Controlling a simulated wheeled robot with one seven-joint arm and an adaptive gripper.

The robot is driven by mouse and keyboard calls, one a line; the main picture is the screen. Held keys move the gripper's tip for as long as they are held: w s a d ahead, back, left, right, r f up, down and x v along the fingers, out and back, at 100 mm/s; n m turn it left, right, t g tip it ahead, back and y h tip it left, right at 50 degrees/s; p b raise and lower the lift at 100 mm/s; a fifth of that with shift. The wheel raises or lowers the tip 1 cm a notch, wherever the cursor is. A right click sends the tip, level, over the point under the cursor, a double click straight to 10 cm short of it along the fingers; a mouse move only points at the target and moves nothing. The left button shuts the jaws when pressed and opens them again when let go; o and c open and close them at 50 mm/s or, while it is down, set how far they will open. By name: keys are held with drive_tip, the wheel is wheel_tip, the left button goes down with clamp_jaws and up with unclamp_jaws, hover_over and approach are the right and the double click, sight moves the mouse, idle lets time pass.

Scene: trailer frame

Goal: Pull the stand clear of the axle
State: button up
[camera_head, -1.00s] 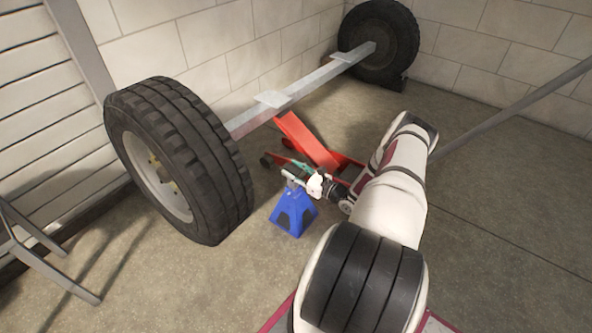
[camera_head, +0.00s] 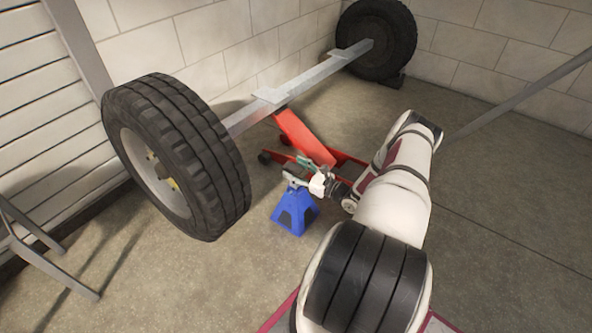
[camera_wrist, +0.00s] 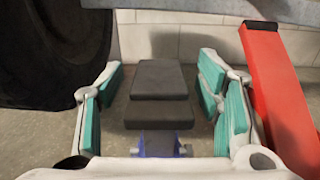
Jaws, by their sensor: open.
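The blue jack stand (camera_head: 294,211) stands upright on the floor, in front of and apart from the grey axle (camera_head: 305,84) in the head view. My gripper (camera_head: 303,171) is at the top of the stand. In the wrist view my gripper (camera_wrist: 163,105) is open, with teal pads on either side of the stand's dark saddle (camera_wrist: 158,80). Gaps show between the pads and the saddle. The stand's blue body (camera_wrist: 158,145) is mostly hidden below. The axle also crosses the top right of the wrist view (camera_wrist: 275,10).
A red floor jack (camera_head: 305,138) reaches under the axle, just behind my gripper. A near tire (camera_head: 180,155) is to the left and a far tire (camera_head: 378,40) at the back. A grey metal frame (camera_head: 45,245) stands at the far left. Floor in front of the stand is clear.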

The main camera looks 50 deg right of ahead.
drive_tip(key=s+d, duration=0.1)
drive_tip(key=s, duration=1.1)
drive_tip(key=shift+d, duration=0.1)
